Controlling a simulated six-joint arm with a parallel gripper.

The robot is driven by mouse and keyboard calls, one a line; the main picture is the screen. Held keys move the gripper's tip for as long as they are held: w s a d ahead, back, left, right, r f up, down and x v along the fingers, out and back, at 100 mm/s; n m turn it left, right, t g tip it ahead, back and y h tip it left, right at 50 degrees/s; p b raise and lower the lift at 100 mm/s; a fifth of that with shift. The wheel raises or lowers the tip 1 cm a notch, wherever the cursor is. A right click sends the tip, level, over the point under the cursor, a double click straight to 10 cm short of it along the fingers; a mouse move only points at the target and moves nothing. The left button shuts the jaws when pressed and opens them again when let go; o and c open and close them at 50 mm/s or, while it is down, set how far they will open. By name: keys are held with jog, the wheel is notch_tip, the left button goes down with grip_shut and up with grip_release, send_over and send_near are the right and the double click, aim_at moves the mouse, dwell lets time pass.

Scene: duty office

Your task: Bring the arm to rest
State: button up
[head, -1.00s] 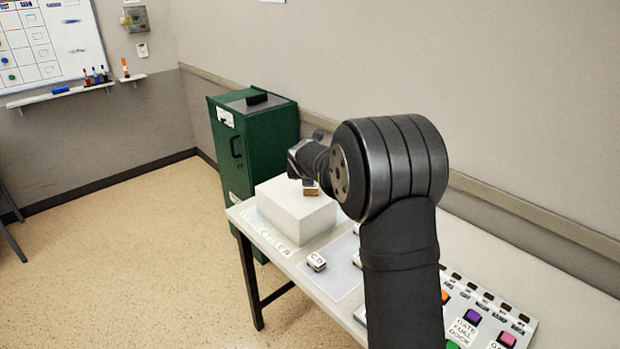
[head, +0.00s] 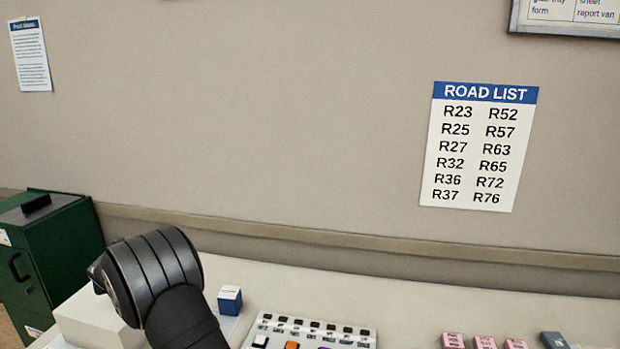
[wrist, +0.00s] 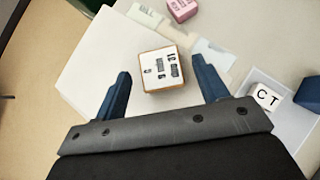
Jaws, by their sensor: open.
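My gripper (wrist: 162,68) shows in the wrist view with its two blue fingers spread apart. Between and just beyond the fingers is a block (wrist: 160,72) with a white printed top and a wooden-coloured edge, apparently on a pale box (wrist: 95,75). I cannot tell whether the fingers touch it; a gap shows on both sides. In the head view my arm (head: 160,275) is at the lower left, in front of the white box (head: 88,322). The gripper itself is hidden or out of frame there.
A blue-and-white block (head: 230,300) and a button panel (head: 310,331) are on the table right of my arm. Pink blocks (head: 484,342) lie farther right. A green cabinet (head: 50,255) stands left. A road list (head: 480,146) hangs on the wall. A CT block (wrist: 265,97) lies near my gripper.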

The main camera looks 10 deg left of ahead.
jog(key=x, duration=0.2)
jog(key=shift+w+a+f, duration=0.1)
jog(key=shift+w+f, duration=0.1)
jog(key=shift+f, duration=0.05)
jog(key=shift+r, duration=1.6)
jog(key=shift+f, duration=0.1)
